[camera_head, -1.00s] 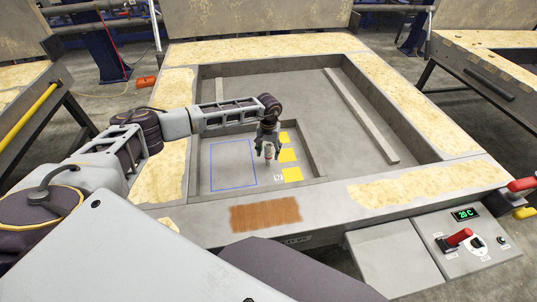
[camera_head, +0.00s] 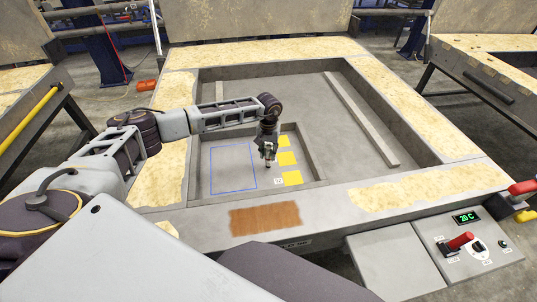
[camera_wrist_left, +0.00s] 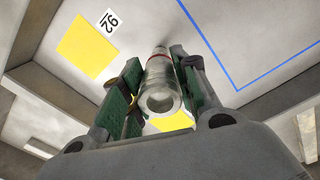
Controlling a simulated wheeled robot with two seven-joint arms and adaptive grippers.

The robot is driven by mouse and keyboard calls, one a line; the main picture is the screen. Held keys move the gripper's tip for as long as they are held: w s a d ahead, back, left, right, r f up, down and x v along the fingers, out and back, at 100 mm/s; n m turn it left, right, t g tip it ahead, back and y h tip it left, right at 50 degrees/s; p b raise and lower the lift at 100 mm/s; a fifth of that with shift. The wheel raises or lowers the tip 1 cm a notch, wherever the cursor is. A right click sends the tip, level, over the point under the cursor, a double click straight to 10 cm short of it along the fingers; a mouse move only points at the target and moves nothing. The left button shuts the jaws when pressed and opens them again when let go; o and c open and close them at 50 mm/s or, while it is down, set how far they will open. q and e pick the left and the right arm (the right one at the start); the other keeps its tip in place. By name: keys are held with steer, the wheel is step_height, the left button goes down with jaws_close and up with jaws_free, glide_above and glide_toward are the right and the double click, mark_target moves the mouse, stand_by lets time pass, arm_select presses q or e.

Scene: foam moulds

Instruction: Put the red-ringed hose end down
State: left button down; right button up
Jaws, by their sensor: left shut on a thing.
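My left gripper (camera_head: 269,159) points down over the recessed grey floor of the mould, between the blue outlined square (camera_head: 233,167) and the column of yellow squares (camera_head: 287,158). In the left wrist view its green-padded fingers (camera_wrist_left: 160,95) are shut on the hose end (camera_wrist_left: 161,83), a pale metallic tube with an open near end. The red ring (camera_wrist_left: 158,56) shows near its far end. I cannot tell whether the far end touches the floor. The right gripper is not in view.
A number label (camera_wrist_left: 108,22) lies beside a yellow square. Walls of the inner recess (camera_head: 307,140) stand close on the right. A long bar (camera_head: 360,115) lies in the larger recess. A control box with a red lever (camera_head: 460,241) is at the front right.

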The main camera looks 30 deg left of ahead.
arm_select(q)
step_height(320, 180, up, 8)
steer(key=shift+r+b, duration=0.25)
steer(key=shift+b, duration=0.2)
